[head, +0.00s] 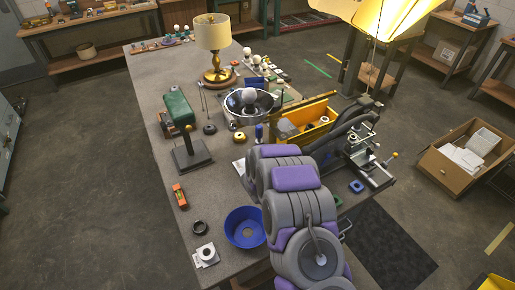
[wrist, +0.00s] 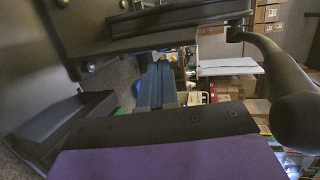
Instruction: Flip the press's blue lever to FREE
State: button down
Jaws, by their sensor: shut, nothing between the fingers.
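A grey metal press-like fixture (head: 362,157) with a yellow-orange knob stands at the right edge of the workbench in the head view. My purple-and-grey arm reaches up beside it, and its dark end is close to the fixture's top. Two slate-blue bars lie side by side in the wrist view and look like the shut fingers of my gripper (wrist: 157,86), with no gap or object seen between them. Dark machine parts fill the top of the wrist view, close to the fingers. I cannot make out a blue lever or FREE marking; my arm covers part of that area.
The workbench (head: 225,190) holds a brass lamp (head: 215,50), a green-topped machine (head: 182,125), a blue bowl (head: 245,227) and a yellow bin (head: 305,122). A dark curved bar (wrist: 285,85) crosses the right of the wrist view. A cardboard box (head: 465,155) sits on the floor.

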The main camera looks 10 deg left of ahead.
jog(key=v, duration=1)
jog(key=w+a+r+n+y, duration=0.4)
jog(key=a+r+n+y, duration=0.1)
jog(key=a+y, duration=0.2)
jog(key=s+a+r+n+g+y, duration=0.2)
jog(key=s+a+r+n+y, duration=0.3)
jog(key=r+n+y, duration=0.1)
jog(key=shift+s+r+n+y+b, duration=0.3)
jog(key=shift+r+n, duration=0.5)
